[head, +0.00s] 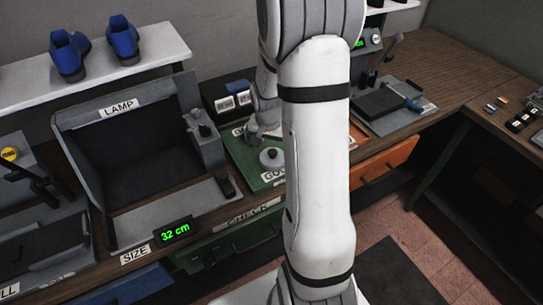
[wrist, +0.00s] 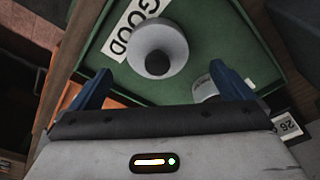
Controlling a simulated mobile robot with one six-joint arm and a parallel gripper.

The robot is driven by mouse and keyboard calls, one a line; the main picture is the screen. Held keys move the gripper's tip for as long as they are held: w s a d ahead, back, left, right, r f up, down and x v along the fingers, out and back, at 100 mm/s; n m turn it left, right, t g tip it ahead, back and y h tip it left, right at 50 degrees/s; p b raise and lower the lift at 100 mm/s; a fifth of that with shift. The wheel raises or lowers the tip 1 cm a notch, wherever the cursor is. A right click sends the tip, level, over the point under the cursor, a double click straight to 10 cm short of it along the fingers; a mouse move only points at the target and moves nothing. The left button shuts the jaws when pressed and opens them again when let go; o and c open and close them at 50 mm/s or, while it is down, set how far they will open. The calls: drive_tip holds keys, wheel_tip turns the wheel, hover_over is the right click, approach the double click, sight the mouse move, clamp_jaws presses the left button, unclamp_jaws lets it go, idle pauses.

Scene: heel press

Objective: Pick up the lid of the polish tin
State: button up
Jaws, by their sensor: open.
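A round grey lid-like piece with a dark knob (wrist: 158,62) lies on a green tray (wrist: 195,15) beside the GOOD label. It also shows in the head view as a grey disc with a knob (head: 271,158). My gripper (wrist: 160,69) is open, with its two blue fingers apart. In the wrist picture the piece appears between and just beyond the fingertips; I cannot tell the height gap. A pale round container (wrist: 206,90), perhaps the tin, is partly hidden by the right finger. My arm hides part of the tray in the head view.
A LAMP booth (head: 130,150) and a SIZE display reading 32 cm (head: 174,232) stand left of the tray. Blue shoes (head: 70,54) rest on the shelf above. A press-like device (head: 385,100) stands on the bench at right. A label reading 26 (wrist: 287,124) lies near the tray's edge.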

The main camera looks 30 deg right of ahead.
sight(272, 151)
drive_tip(key=shift+w+d+f+p, duration=0.1)
drive_tip(key=shift+d+f+p, duration=0.1)
drive_tip(key=shift+f, duration=0.5)
drive_tip(key=shift+w+d+f+p, duration=0.1)
drive_tip(key=shift+f+p, duration=0.1)
drive_tip(key=shift+f, duration=0.55)
drive_tip(key=shift+w+d+f+p, duration=0.1)
drive_tip(key=shift+d+f+p, duration=0.1)
drive_tip(key=shift+f, duration=0.5)
drive_tip(key=c, duration=0.8)
